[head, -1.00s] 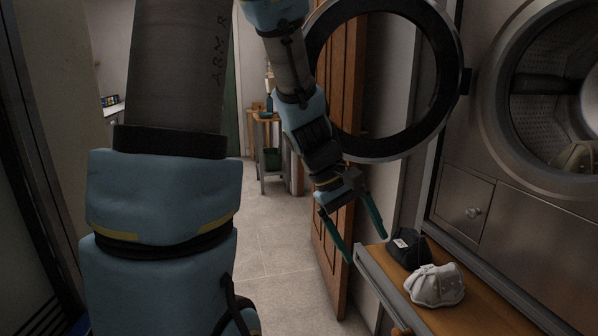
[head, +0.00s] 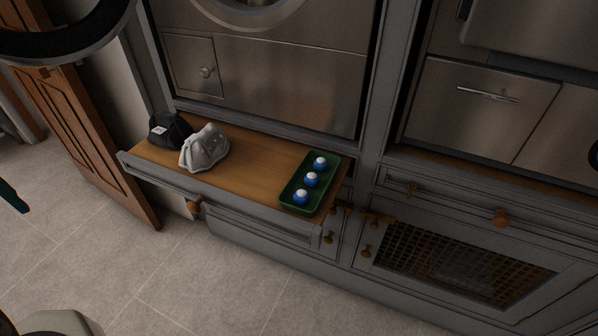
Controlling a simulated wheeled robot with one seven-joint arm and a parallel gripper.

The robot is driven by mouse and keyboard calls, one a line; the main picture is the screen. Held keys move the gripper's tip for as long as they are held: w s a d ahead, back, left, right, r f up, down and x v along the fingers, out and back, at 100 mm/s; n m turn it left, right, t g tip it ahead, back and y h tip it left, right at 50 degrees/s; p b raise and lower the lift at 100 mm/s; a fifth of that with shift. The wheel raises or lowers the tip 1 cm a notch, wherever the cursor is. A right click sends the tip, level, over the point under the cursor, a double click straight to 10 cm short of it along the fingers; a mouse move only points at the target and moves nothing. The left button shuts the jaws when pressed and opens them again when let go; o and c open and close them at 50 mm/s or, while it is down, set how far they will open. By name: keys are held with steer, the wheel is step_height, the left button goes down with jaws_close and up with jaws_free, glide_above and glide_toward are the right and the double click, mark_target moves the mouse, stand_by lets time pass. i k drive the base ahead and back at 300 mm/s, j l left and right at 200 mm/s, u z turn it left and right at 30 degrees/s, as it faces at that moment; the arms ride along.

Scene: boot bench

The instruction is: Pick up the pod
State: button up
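Three blue pods with white tops stand in a row in a green tray: a back pod (head: 320,162), a middle pod (head: 312,180) and a front pod (head: 301,197). The green tray (head: 323,188) lies at the right end of the pulled-out wooden shelf (head: 250,178). Only one green finger of my gripper (head: 13,197) shows, at the left edge of the head view. It is far to the left of the tray. The other finger is out of frame, so the opening cannot be judged.
A black cap (head: 169,131) and a grey cap (head: 204,149) sit at the shelf's left end. Steel machines stand behind it. A wooden door (head: 85,140) and a round open machine door (head: 62,45) are at left. The tiled floor in front is clear.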

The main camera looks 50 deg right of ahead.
mark_target(301, 197)
steer(key=k+l+z, duration=0.15)
steer(key=z, duration=0.35)
steer(key=k+l+z, duration=0.1)
steer(key=l+z, duration=0.35)
